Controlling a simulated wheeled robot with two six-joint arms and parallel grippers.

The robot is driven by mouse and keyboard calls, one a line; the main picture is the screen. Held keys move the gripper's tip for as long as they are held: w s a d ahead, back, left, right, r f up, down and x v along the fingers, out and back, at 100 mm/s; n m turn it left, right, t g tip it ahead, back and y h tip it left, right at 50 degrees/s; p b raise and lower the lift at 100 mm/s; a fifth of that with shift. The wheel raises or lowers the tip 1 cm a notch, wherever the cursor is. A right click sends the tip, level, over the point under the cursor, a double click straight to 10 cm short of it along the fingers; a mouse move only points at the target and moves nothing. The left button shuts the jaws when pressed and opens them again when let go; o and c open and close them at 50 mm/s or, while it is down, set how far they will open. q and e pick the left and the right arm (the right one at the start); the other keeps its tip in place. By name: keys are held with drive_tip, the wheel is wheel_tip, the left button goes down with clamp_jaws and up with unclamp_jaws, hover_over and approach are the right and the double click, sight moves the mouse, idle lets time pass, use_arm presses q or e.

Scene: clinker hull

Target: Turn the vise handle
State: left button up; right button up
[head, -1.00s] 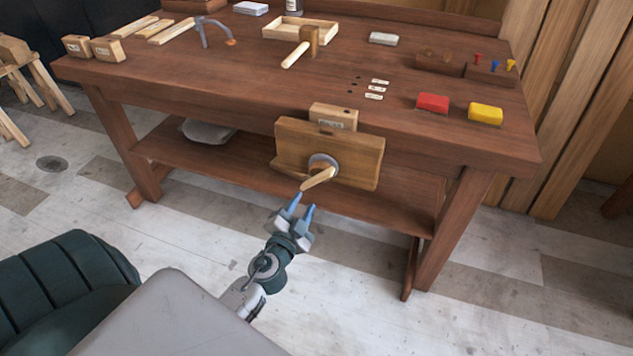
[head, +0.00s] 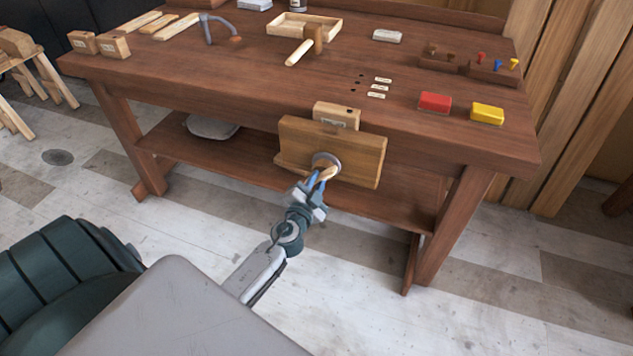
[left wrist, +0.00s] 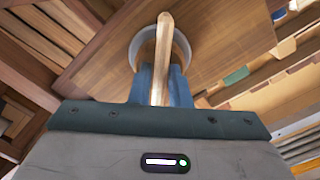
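The vise (head: 345,155) is a wooden jaw block on the front of the workbench, with a round grey hub (head: 327,160) low on its face. The pale wooden vise handle (head: 330,172) sticks out from this hub. My left gripper (head: 318,181) is at the handle, its blue fingers on either side of it. In the left wrist view the handle (left wrist: 162,60) runs between the two fingers, with the hub (left wrist: 135,45) behind. Whether the fingers press on the handle cannot be told. My right gripper is not in view.
The dark wooden workbench (head: 240,85) holds a mallet (head: 306,45), a tray (head: 289,31), a red block (head: 435,102) and a yellow block (head: 487,114). Its lower shelf (head: 222,150) lies behind my left arm. The floor in front is clear.

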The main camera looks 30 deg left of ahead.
use_arm(q)
clamp_jaws()
drive_tip(key=shift+m, duration=0.4)
drive_tip(key=m, duration=0.7)
drive_tip(key=shift+m, duration=0.3)
drive_tip(key=shift+s+f, duration=0.1)
drive_tip(key=shift+f, duration=0.05)
idle(0.8)
drive_tip(key=shift+o, duration=1.6)
unclamp_jaws()
drive_tip(key=shift+o, duration=0.8)
drive_tip(key=shift+r, duration=0.2)
